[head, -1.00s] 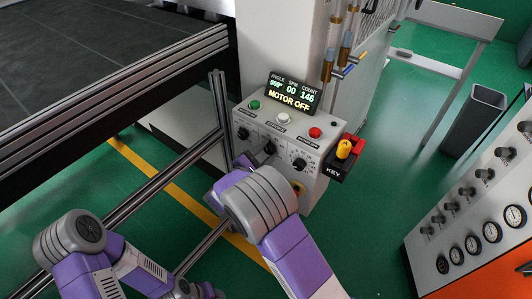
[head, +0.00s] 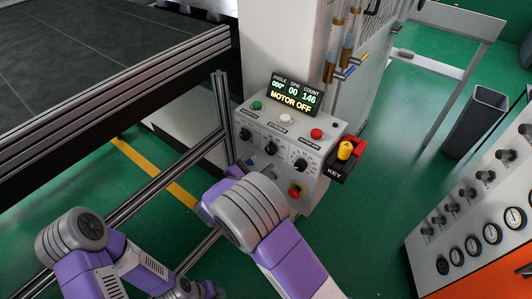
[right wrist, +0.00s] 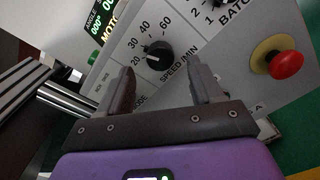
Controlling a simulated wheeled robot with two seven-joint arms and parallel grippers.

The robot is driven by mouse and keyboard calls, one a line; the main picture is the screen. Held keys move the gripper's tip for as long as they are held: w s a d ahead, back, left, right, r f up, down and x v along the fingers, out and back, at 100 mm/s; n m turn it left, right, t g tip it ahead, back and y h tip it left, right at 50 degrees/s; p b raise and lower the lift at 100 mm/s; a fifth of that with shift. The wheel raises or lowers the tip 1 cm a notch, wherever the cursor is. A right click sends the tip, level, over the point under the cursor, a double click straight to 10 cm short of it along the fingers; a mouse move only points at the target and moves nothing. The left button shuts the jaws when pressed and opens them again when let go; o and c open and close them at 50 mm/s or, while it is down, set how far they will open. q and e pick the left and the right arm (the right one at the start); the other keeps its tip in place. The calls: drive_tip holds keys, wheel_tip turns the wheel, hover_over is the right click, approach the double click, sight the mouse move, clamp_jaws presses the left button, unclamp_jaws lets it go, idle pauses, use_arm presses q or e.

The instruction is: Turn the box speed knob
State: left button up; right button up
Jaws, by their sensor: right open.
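The speed knob (right wrist: 159,54) is black and round, on a grey panel lettered SPEED/MIN with a scale from 20 to 60. A pale mark shows on its lower left side, near the 20. In the head view it is the middle knob (head: 271,148) of the control box (head: 262,170). My right gripper (right wrist: 165,82) is open, its two dark fingers apart and empty. The knob lies beyond the fingertips, roughly between them in the picture, and no touch shows. In the head view my right wrist hides most of the fingers. My left gripper is not seen, only its arm.
A red stop button (right wrist: 286,65) with a yellow base is right of the fingers. A yellow key switch (head: 345,150) juts from the box's right side. The display (head: 293,94) reads MOTOR OFF. Metal rails (head: 222,115) stand close on the left.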

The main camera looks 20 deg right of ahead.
drive_tip(key=shift+v, duration=1.65)
drive_tip(key=s+d+f+m+g+y, duration=0.1)
drive_tip(key=s+d+f+g+y, duration=0.2)
drive_tip(key=f, duration=0.4)
drive_tip(key=s+d+f+m+g+p, duration=0.1)
drive_tip(key=s+d+f+g, duration=0.1)
drive_tip(key=s+f+g, duration=0.3)
drive_tip(key=s+d+f+m+g+y, duration=0.1)
drive_tip(key=s+d+f+g+y, duration=0.2)
drive_tip(key=f, duration=0.5)
drive_tip(key=s+a+f+m+y, duration=0.4)
drive_tip(key=s+m+y, duration=0.2)
drive_tip(key=m, duration=0.2)
drive_tip(key=s+a+f+m+y+p, duration=0.1)
drive_tip(key=s+a+f+m+y, duration=0.3)
drive_tip(key=m, duration=0.5)
drive_tip(key=s+f+y, duration=0.1)
drive_tip(key=s+y, duration=0.1)
drive_tip(key=s, duration=0.1)
drive_tip(key=shift+s+t, duration=0.2)
drive_tip(key=shift+t, duration=0.1)
